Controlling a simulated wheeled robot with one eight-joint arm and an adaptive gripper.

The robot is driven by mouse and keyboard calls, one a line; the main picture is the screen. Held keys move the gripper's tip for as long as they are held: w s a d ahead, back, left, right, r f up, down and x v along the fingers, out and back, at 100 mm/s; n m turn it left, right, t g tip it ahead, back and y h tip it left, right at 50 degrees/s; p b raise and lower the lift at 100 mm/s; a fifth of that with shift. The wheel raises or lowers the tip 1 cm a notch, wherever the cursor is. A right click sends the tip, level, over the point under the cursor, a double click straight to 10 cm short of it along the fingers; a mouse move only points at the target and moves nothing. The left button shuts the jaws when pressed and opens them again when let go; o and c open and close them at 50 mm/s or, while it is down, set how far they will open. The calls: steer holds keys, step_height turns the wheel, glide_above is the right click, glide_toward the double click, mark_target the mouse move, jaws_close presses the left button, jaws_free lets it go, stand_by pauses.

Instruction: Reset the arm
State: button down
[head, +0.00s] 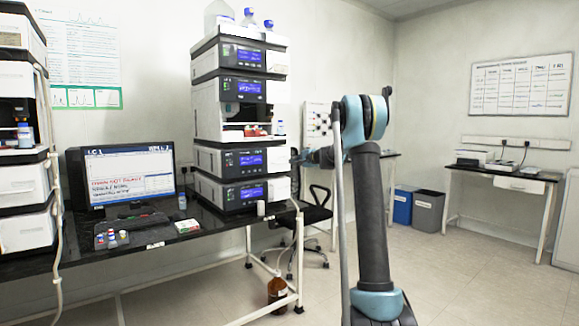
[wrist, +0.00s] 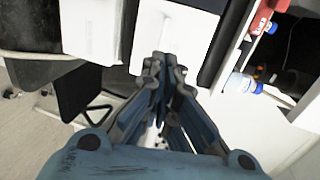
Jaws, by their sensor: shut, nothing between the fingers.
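My arm rises at the right of centre in the head view and bends toward the instrument stack. My gripper (head: 297,158) is partly seen at the stack's right side, small in that view. In the wrist view my gripper (wrist: 160,65) has its fingertips together with nothing between them. White modules of the instrument stack (wrist: 180,35) lie just beyond the fingertips; I cannot tell whether they touch. The whole instrument stack (head: 228,125) stands on the black bench in the head view.
The black bench (head: 150,238) also holds a monitor (head: 122,175) and vial trays. An open bay with vials (wrist: 255,85) is right of the fingers in the wrist view. An office chair (head: 315,215) stands behind my arm. Bins (head: 428,212) and open floor lie right.

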steer(key=s+d+f+n+g+h, duration=0.1)
steer(key=s+f+n+g, duration=0.1)
steer(key=s, duration=1.1)
steer(key=s+d+f+n+g+h, duration=0.1)
steer(key=s+f+n+g, duration=0.15)
steer(key=s, duration=1.05)
steer(key=s+d+f+n+g+h, duration=0.1)
steer(key=s+f+n, duration=0.1)
steer(key=s, duration=1.2)
steer(key=s+d+f+n+g+h, duration=0.1)
steer(key=s+d+f+h, duration=0.1)
steer(key=s+d+f, duration=0.2)
steer(key=s+d+f+n+g+h, duration=0.2)
steer(key=s+d+f, duration=0.2)
steer(key=s+f, duration=0.7)
steer(key=s+d+f+n+g+h, duration=0.1)
steer(key=s+f, duration=0.6)
steer(key=s, duration=1.2)
steer(key=d+h, duration=0.1)
steer(key=d, duration=0.1)
steer(key=shift+s+d+f+g, duration=0.15)
steer(key=shift+d+f+g, duration=0.2)
steer(key=shift+d+f, duration=0.05)
